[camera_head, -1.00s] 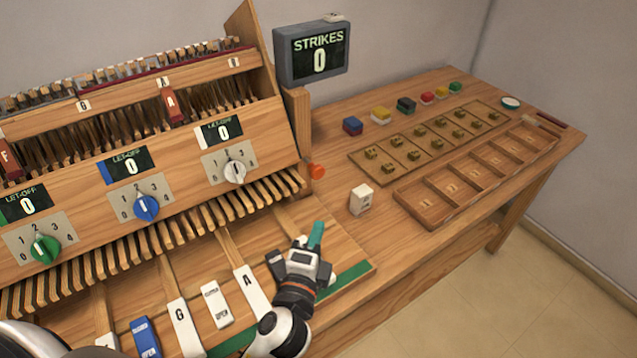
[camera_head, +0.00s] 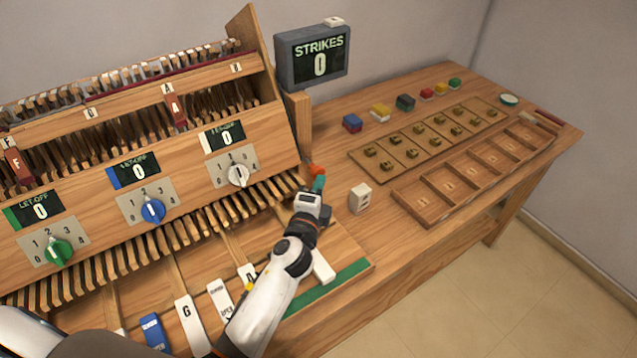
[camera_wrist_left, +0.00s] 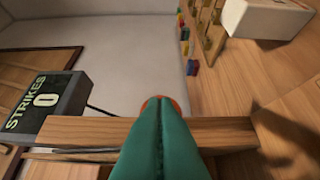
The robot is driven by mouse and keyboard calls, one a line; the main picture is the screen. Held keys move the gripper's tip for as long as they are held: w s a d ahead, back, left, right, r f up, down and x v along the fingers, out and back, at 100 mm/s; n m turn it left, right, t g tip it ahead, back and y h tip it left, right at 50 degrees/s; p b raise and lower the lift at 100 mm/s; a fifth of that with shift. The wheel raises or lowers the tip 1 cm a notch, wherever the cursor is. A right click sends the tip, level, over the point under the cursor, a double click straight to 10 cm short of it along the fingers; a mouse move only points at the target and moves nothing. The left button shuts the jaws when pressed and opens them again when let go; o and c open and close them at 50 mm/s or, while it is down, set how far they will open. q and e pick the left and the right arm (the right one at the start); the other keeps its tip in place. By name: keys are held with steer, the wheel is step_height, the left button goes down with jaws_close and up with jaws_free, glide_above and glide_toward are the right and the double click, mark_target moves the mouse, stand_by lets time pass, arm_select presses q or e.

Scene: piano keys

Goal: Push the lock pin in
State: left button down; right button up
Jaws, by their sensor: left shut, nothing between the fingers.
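The lock pin is an orange knob (camera_head: 316,170) at the right end of the wooden piano case, beside its upright post. My left gripper (camera_head: 318,184) has teal fingers, shut with nothing between them, and its tips are right at the knob in the head view. In the left wrist view the shut fingers (camera_wrist_left: 160,125) point at the pin, and only an orange rim (camera_wrist_left: 160,99) shows past the tips. Whether the tips touch it, and how deep the pin sits, I cannot tell. My right gripper is not in view.
A strikes display (camera_head: 314,55) reading 0 stands above the post (camera_head: 298,118). A white block (camera_head: 360,198) lies on the table right of my gripper. A compartment tray (camera_head: 440,193) and several coloured blocks lie farther right.

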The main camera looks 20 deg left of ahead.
mark_target(312, 176)
arm_select(q)
steer(key=shift+w+a+r, duration=0.1)
steer(key=shift+w+a, duration=0.85)
steer(key=shift+a, duration=0.25)
